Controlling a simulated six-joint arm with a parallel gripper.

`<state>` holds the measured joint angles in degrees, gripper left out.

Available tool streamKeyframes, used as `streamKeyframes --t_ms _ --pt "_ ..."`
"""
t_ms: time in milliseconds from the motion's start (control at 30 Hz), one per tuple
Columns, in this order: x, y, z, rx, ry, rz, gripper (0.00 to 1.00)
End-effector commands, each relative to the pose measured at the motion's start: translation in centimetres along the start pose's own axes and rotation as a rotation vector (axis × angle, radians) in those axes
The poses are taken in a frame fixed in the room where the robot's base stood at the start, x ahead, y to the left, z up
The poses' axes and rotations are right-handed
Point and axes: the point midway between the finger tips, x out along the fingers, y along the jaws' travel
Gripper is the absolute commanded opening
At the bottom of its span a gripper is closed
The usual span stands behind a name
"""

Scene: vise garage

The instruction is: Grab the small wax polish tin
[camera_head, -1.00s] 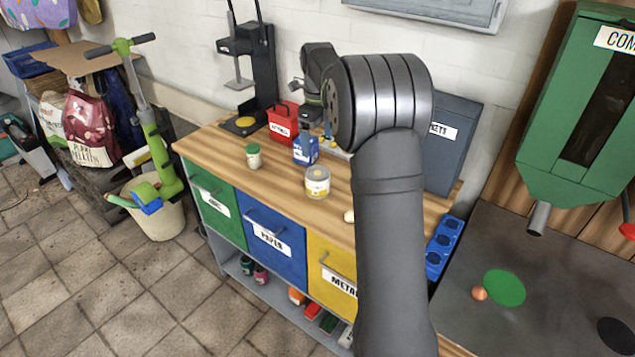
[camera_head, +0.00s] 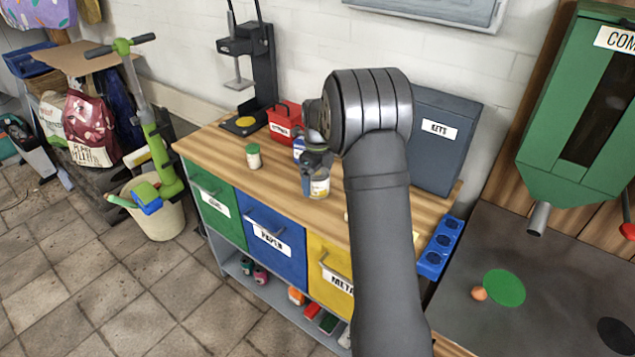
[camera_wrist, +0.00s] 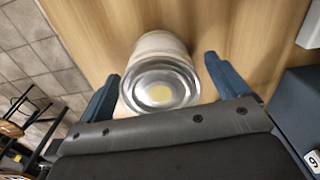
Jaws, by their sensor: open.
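The small wax polish tin (camera_head: 319,187), a short cream-white round can with a yellowish label and a bare metal end, is on the wooden bench top. In the wrist view, the tin (camera_wrist: 158,85) sits between the two blue fingers. My gripper (camera_wrist: 162,72) is open, with a finger on each side of the tin and gaps visible beside it. In the head view, my gripper (camera_head: 317,176) is right over the tin and hides its upper part.
A blue bottle (camera_head: 299,146) stands just behind my gripper, partly hidden. The bench's front edge is near the tin.

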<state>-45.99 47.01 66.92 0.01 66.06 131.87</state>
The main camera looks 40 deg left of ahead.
Motion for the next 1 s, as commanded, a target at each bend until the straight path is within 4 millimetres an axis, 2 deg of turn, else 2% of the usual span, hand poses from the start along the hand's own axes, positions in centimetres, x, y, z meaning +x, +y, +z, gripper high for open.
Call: streamKeyframes --t_ms 200,400,500,767,1000 --pt "0.0 0.0 0.0 0.0 0.0 0.0 0.9" --pt "0.0 0.0 0.0 0.0 0.0 0.0 0.51" --pt "-0.1 0.0 0.0 0.0 -0.001 -0.001 0.34" --pt "-0.2 0.0 0.0 0.0 -0.001 -0.001 0.34" --pt "-2.3 -0.1 0.0 0.0 -0.003 -0.003 0.34"
